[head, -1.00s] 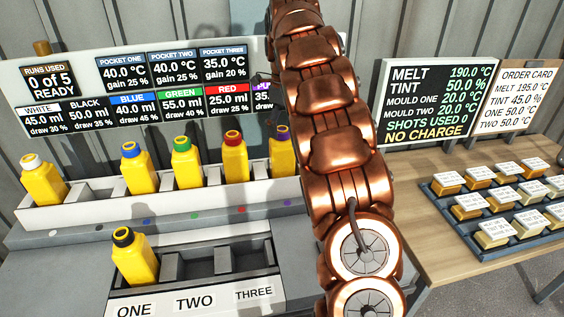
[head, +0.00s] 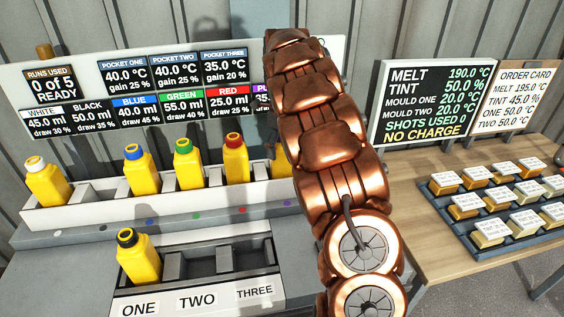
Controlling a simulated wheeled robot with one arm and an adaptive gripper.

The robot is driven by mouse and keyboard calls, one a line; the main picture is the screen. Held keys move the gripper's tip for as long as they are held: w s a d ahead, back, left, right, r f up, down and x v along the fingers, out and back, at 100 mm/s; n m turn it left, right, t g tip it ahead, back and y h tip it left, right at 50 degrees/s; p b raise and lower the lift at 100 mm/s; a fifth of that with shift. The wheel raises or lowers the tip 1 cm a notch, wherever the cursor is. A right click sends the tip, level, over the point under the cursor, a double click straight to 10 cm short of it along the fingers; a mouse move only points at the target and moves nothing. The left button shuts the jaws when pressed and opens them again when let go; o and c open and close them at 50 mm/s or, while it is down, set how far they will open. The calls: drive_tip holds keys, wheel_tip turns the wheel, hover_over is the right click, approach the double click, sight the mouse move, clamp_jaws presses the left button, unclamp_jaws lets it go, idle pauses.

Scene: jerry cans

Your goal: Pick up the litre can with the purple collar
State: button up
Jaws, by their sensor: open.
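A yellow can (head: 282,167) shows only in part behind my copper-coloured arm, at the right end of the back rack, below the partly covered purple label (head: 262,98). Its collar is hidden, so I cannot see its colour. My gripper is hidden behind my arm, so its place against this can does not show. Other yellow cans in the rack have a white collar (head: 36,163), a blue collar (head: 134,152), a green collar (head: 183,146) and a red collar (head: 233,140).
A yellow can with a black collar (head: 138,258) stands in pocket one of the front holder (head: 196,302); pockets two and three are empty. The back rack (head: 110,207) has an empty slot between white and blue. A wooden table (head: 430,232) at right holds a tray of labelled blocks.

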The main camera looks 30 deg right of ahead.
drive_tip(key=c, duration=1.2)
drive_tip(key=shift+r, duration=0.1)
